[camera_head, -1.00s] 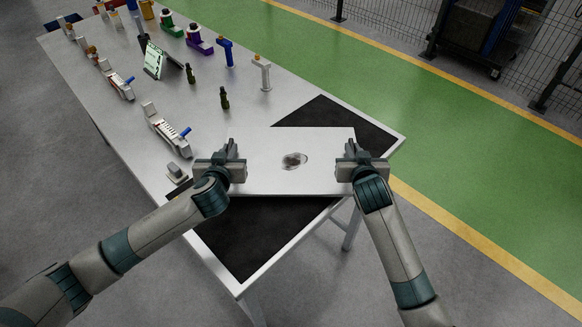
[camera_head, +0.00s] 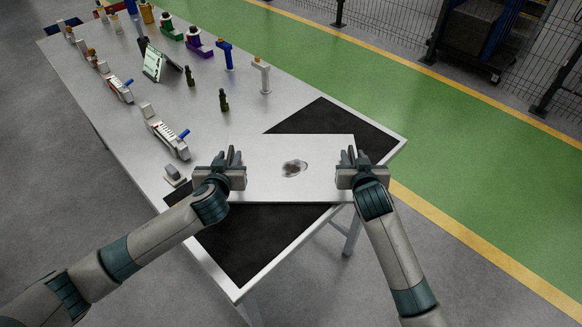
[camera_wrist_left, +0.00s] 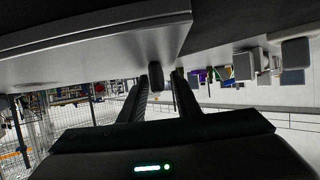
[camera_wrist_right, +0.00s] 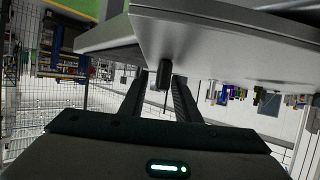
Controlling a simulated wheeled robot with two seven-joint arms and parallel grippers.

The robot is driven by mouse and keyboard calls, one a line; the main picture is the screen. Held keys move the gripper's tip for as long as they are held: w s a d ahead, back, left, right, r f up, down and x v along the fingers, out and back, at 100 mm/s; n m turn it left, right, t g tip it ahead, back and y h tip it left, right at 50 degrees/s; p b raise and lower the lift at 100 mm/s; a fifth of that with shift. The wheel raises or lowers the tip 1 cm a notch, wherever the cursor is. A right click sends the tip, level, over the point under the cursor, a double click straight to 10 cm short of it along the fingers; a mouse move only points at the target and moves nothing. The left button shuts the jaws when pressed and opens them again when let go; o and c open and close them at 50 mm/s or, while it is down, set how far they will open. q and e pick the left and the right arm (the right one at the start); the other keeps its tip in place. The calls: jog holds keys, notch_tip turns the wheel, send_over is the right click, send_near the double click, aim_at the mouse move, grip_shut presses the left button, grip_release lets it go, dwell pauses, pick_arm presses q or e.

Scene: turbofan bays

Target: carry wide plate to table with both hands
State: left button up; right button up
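The wide plate (camera_head: 262,178) is a pale flat sheet with a grey, dark-blotched patch near its middle. It lies level at the near end of the table (camera_head: 222,262), over a black mat (camera_head: 262,243). Whether it touches the mat is hard to tell. My left gripper (camera_head: 231,158) is at its left edge, my right gripper (camera_head: 347,158) at its right edge. Both have their fingers spread. In the left wrist view a small dark knob (camera_wrist_left: 156,75) by the plate shows between the fingertips; a similar knob (camera_wrist_right: 165,75) shows in the right wrist view.
A small grey block (camera_head: 175,175) sits just left of my left gripper. Clamp-like tools (camera_head: 168,137), dark bottles (camera_head: 224,100), a tablet (camera_head: 155,63) and stands (camera_head: 262,75) occupy the table farther back. A green floor lane (camera_head: 420,110) runs beyond the right edge.

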pick_arm(q)
jog(key=v, duration=1.2)
jog(key=shift+w, duration=0.1)
pick_arm(e)
jog(key=shift+s, duration=0.1)
jog(key=v, duration=1.2)
jog(key=shift+r, duration=0.1)
dwell(0.4)
